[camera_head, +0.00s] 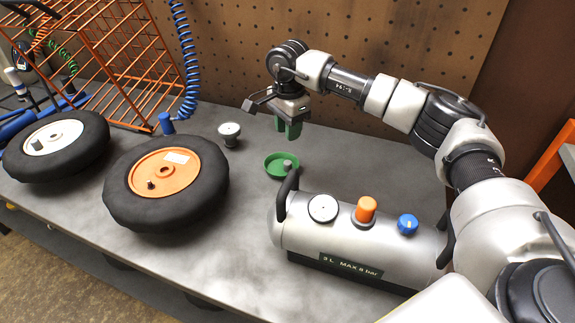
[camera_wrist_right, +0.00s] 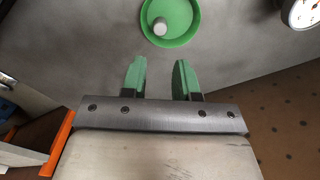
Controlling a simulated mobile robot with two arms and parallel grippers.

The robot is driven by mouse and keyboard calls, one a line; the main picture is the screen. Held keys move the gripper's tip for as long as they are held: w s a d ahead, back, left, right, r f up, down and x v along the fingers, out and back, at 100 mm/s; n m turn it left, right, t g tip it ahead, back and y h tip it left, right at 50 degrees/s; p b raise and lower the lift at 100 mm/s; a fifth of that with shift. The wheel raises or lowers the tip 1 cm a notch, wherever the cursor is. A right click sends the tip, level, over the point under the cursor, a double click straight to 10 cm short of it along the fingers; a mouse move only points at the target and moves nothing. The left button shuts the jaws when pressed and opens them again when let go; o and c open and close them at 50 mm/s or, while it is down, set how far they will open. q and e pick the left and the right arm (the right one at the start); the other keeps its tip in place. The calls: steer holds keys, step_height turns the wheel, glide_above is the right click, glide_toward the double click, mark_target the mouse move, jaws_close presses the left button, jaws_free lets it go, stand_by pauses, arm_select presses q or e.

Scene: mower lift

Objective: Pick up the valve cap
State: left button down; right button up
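The valve cap (camera_head: 287,164) is a small grey cylinder in a shallow green dish (camera_head: 270,170) on the workbench. In the right wrist view the cap (camera_wrist_right: 160,26) lies left of the middle of the dish (camera_wrist_right: 184,38). My right gripper (camera_head: 289,130) hangs over the bench with its green fingers pointing down, behind the dish in the head view. In the right wrist view its fingers (camera_wrist_right: 159,72) are apart with nothing between them, and the cap is beyond their tips. I do not see my left gripper.
A silver air tank (camera_head: 345,245) with orange and blue knobs stands close in front of the dish. A small gauge (camera_head: 229,133) stands left of the dish. The orange-hubbed wheel (camera_head: 200,188) and another wheel (camera_head: 90,160) lie further left. Bench right of the dish is clear.

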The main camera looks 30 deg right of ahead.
glide_above(288, 163)
steer(key=f, duration=0.4)
steer(key=shift+w+d+f, duration=0.2)
step_height(288, 163, down, 6)
steer(key=shift+s+a+r+p, duration=0.1)
steer(key=shift+a+p, duration=0.05)
steer(key=shift+p, duration=0.5)
steer(key=shift+s, duration=0.15)
